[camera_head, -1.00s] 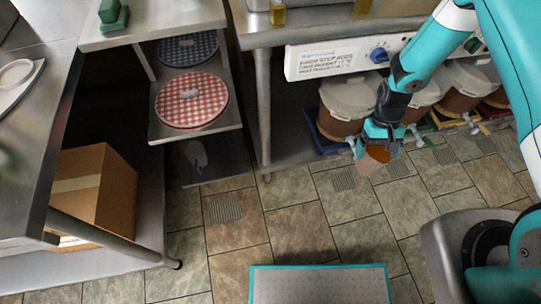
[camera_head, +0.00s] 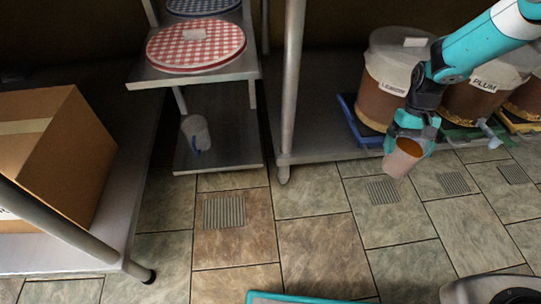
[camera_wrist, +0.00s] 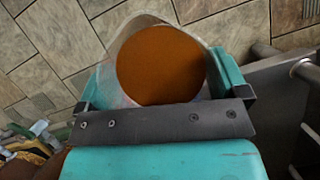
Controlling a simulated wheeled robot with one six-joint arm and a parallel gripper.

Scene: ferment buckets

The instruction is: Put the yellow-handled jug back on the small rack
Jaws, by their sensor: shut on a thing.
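My gripper (camera_head: 412,134) is shut on a translucent jug (camera_head: 401,161) with orange-brown liquid in it. The jug hangs tilted above the floor tiles, in front of the bucket labelled LEMON. In the wrist view the jug (camera_wrist: 124,52) sits between the teal fingers, its round brown contents facing the camera. Its handle is hidden, so I cannot tell the handle's colour. The small rack (camera_head: 222,160) stands left of my gripper; its low shelf holds another clear jug (camera_head: 196,132) with a blue handle. The rack's right part of that shelf is bare.
A red-checked round lid (camera_head: 196,44) lies on the rack's upper shelf. A metal table leg (camera_head: 290,90) stands between the rack and my gripper. Lidded buckets, LEMON (camera_head: 385,85) and PLUM (camera_head: 470,100), stand at right. A cardboard box (camera_head: 60,150) is at left. The middle floor is clear.

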